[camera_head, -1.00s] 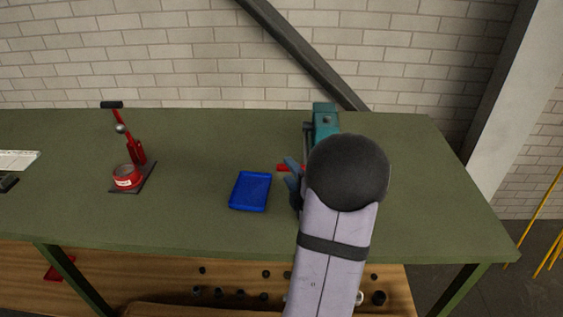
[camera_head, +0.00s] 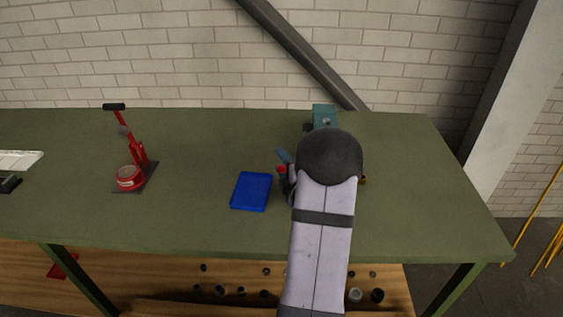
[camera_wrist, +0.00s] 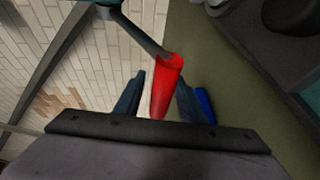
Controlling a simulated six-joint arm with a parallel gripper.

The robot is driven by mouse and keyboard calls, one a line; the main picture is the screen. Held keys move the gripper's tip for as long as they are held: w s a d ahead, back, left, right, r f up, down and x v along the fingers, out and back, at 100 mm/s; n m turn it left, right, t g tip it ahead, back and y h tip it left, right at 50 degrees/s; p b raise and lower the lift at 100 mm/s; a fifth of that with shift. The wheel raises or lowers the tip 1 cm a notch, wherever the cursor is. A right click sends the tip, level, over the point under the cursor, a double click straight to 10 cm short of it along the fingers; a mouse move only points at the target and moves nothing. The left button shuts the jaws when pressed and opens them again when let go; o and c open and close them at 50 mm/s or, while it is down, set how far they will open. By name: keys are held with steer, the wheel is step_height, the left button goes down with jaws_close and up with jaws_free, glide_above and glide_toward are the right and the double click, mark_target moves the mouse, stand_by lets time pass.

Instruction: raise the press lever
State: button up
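The teal press (camera_head: 324,115) stands at the back right of the bench, largely hidden behind my arm in the head view. Its lever is a grey bar (camera_wrist: 146,38) with a red handle (camera_wrist: 167,85) in the wrist view; the red handle's end (camera_head: 281,169) also shows in the head view. My gripper (camera_wrist: 160,92) has its blue fingers apart, one on each side of the red handle. A gap shows at the left finger; the right finger is close to the handle, and I cannot tell whether it touches. My gripper (camera_head: 285,170) is partly hidden in the head view.
A blue tray (camera_head: 251,191) lies just left of my gripper. A red hand press (camera_head: 138,152) with a red round container (camera_head: 129,177) at its base stands farther left. The green bench (camera_head: 200,145) is clear between them. A brick wall is behind.

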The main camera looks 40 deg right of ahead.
jaws_close()
steer(key=shift+r, duration=0.15)
